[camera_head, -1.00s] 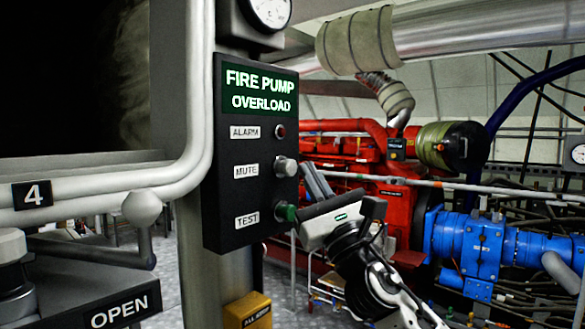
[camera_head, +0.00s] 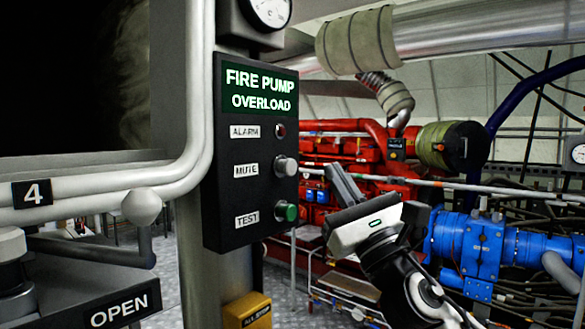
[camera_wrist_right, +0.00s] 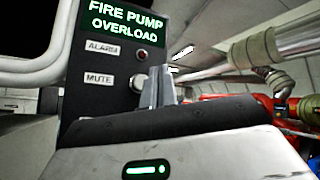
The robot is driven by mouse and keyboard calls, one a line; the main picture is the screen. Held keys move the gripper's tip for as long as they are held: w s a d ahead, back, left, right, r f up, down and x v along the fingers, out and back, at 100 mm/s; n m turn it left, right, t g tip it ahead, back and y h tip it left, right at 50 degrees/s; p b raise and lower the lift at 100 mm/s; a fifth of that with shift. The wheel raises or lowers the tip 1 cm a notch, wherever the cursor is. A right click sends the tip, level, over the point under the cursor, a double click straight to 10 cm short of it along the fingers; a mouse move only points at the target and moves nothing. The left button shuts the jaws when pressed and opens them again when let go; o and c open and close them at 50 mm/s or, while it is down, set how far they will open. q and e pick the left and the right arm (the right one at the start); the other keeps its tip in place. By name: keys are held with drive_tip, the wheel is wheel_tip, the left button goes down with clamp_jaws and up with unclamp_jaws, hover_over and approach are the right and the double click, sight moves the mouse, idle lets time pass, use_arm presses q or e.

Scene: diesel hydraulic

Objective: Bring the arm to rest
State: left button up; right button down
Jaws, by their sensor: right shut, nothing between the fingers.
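My right gripper (camera_head: 343,185) is shut and empty. It stands to the right of the black fire pump overload panel (camera_head: 236,214), apart from it in the head view, with its fingers pointing up and left. In the right wrist view, the shut fingers (camera_wrist_right: 158,88) show in front of the panel (camera_wrist_right: 75,108), beside the mute knob. The panel carries an alarm lamp (camera_head: 280,130), a grey mute knob (camera_head: 286,167) and a green test button (camera_head: 287,212). My left gripper is not in view.
A yellow box (camera_head: 247,311) sits low on the grey post below the panel. A red engine (camera_head: 350,160) and blue machinery (camera_head: 480,245) are behind my right arm.

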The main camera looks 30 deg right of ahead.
idle(0.5)
wheel_tip(320, 180, down, 27)
drive_tip(key=s+d+m+g+h, duration=0.15)
drive_tip(key=m+g+h, duration=0.75)
drive_tip(key=m, duration=1.5)
drive_tip(key=s+a+f+m+g+y, duration=0.4)
drive_tip(key=s+a+f+m+g, duration=0.3)
drive_tip(key=s+f, duration=0.4)
drive_tip(key=s+a+f+m+g+y, duration=0.45)
drive_tip(key=s+f+m+g, duration=0.3)
drive_tip(key=s+f, duration=0.25)
drive_tip(key=w+a+f+t+y, duration=0.1)
drive_tip(key=w+a+f+t, duration=0.4)
drive_tip(key=f+t, duration=0.2)
drive_tip(key=shift+w+a+f+y, duration=0.2)
drive_tip(key=shift+w+f+y, duration=0.15)
drive_tip(key=shift+w, duration=0.05)
